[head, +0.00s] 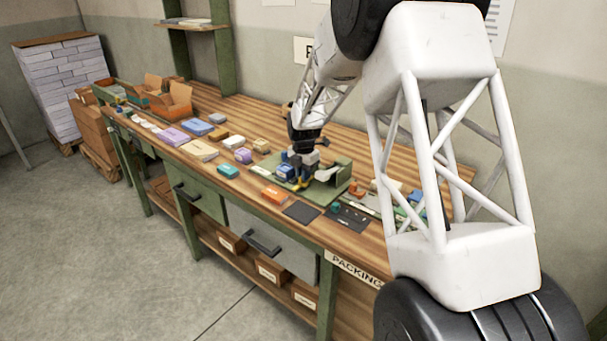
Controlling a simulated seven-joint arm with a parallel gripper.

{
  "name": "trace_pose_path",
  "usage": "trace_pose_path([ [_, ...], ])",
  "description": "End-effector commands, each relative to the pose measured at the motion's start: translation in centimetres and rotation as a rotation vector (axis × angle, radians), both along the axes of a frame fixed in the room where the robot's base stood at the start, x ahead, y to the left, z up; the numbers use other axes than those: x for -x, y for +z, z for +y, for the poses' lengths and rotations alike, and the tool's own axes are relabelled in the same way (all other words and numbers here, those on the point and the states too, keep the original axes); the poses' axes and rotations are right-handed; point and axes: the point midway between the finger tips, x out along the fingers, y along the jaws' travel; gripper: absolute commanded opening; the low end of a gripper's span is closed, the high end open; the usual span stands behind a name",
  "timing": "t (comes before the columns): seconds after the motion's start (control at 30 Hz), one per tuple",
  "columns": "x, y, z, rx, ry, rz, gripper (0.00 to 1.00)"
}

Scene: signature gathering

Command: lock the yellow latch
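A green board (333,192) lies on the wooden workbench near the middle of the picture, with small blue and grey parts on it. A small yellow piece (299,184) shows at the board, low beside my gripper; it may be the yellow latch, but its position is too small to read. My gripper (301,175) is down at the board, close to the yellow piece and a blue block (285,171). I cannot tell if it touches them. Its fingers are too small and partly hidden to tell whether they are open or shut.
Dark flat pads (301,211) lie at the front edge. Open cartons (172,101) stand at the far end. My arm hides the right side.

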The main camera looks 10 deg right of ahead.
Motion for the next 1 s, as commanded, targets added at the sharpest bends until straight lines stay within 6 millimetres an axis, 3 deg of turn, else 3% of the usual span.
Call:
trace_pose_path([
  [0.57,-0.01,0.09,0.0,0.0,-0.082,-0.001,0.0],
  [1.0,-0.01,0.08,-0.01,0.0,-0.411,0.0,0.0],
])
